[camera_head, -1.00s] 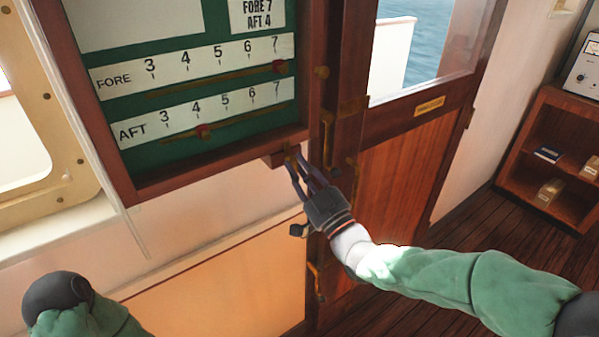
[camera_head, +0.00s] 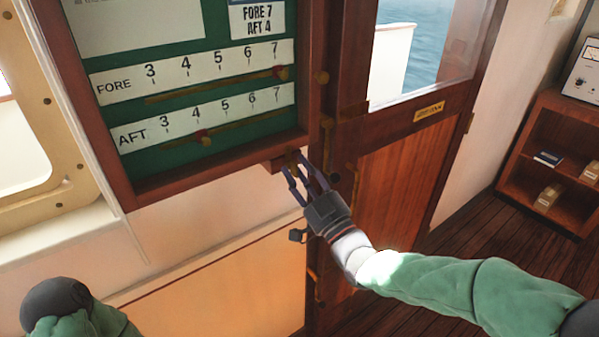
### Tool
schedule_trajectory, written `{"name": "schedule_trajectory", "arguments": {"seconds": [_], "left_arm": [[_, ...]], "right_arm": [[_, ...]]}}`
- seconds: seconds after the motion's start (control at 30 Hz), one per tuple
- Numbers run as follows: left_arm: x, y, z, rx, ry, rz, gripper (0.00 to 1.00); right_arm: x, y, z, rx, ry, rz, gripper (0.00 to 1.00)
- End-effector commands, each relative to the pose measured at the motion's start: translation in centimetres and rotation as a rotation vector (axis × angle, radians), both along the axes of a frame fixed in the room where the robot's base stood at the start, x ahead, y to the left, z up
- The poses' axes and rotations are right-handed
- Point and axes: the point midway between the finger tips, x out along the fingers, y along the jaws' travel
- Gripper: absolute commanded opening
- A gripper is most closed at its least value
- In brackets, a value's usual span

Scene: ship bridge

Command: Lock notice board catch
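The notice board (camera_head: 170,187) hangs on the wall at upper left, with a dark wooden frame and a green face. Its FORE slider has a red marker near 7 and its AFT slider has one near 4. The small brass catch (camera_head: 291,158) sits on a wooden block under the frame's lower right corner. My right gripper (camera_head: 300,167) reaches up to the catch from below, its fingertips at it. The fingers are spread with a gap between them; the tips partly hide the catch. My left arm shows at lower left, but its gripper is out of view.
A wooden door (camera_head: 395,200) with a window and brass fittings stands just right of the board. A low shelf (camera_head: 545,165) with small boxes is at far right. A window frame (camera_head: 50,150) is at far left.

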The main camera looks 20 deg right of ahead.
Motion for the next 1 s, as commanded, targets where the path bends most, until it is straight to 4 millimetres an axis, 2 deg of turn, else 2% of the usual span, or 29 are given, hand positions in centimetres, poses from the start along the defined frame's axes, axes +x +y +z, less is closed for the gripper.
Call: {"name": "schedule_trajectory", "arguments": {"seconds": [0.17, 0.6, 0.8, 1.0], "left_arm": [[0.0, 0.0, 0.0, 0.000, 0.000, 0.000, 0.40], [0.0, 0.0, 0.0, 0.000, 0.000, 0.000, 0.40], [0.0, 0.0, 0.0, 0.000, 0.000, 0.000, 0.40], [0.0, 0.0, 0.0, 0.000, 0.000, 0.000, 0.40]], "right_arm": [[-1.5, -0.6, -0.7, 0.000, 0.002, -0.003, 0.35], [-8.6, -3.2, -3.9, 0.000, 0.000, -0.005, 0.35], [-10.1, -3.7, -4.4, 0.001, -0.002, -0.003, 0.35], [-10.3, -3.7, -4.5, 0.000, -0.002, -0.001, 0.35]]}}
